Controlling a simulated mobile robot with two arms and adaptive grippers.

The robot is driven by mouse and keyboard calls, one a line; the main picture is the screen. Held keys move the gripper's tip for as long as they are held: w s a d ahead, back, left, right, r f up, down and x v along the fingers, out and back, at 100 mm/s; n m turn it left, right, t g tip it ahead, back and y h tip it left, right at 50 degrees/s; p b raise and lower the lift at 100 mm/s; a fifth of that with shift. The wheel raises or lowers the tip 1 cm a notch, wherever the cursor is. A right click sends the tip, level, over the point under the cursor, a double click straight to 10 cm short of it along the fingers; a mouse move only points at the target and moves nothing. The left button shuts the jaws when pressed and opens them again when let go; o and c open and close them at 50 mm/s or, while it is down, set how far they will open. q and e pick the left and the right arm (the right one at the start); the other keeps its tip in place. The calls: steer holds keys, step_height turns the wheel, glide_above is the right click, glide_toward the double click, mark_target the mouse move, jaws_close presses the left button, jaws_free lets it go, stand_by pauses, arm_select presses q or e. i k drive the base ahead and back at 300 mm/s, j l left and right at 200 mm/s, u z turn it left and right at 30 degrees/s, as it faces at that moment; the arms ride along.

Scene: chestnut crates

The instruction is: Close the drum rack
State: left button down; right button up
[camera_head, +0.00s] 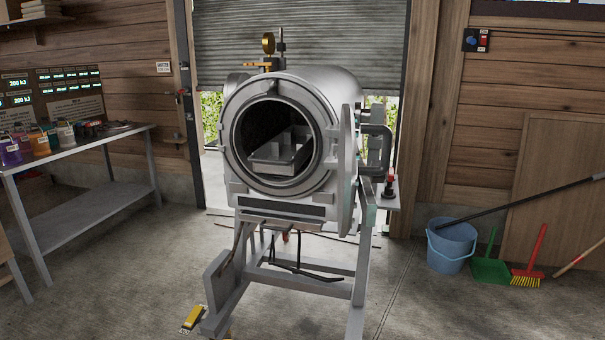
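A grey metal drum (300,88) lies on its side on a metal stand, with its round mouth facing me. Its door (346,170) is swung open to the right, seen nearly edge-on. Inside the mouth is a grey tray-like rack (281,155), its front end near the opening; its back is in shadow. A clamp-like grey bracket (378,150) and a small red-topped control (389,187) sit at the drum's right. Neither of my grippers is in view.
A workbench (90,145) with colored containers stands at the left. A blue bucket (451,247), green dustpan (490,268) and red broom (532,262) are at the right. A yellow object (193,318) lies by the stand's foot (214,318). Concrete floor in front is mostly clear.

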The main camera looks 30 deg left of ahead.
mark_target(285, 154)
steer(key=i+l, duration=0.2)
steer(key=i, duration=0.15)
steer(key=i+l+u, duration=0.15)
steer(key=i, duration=0.45)
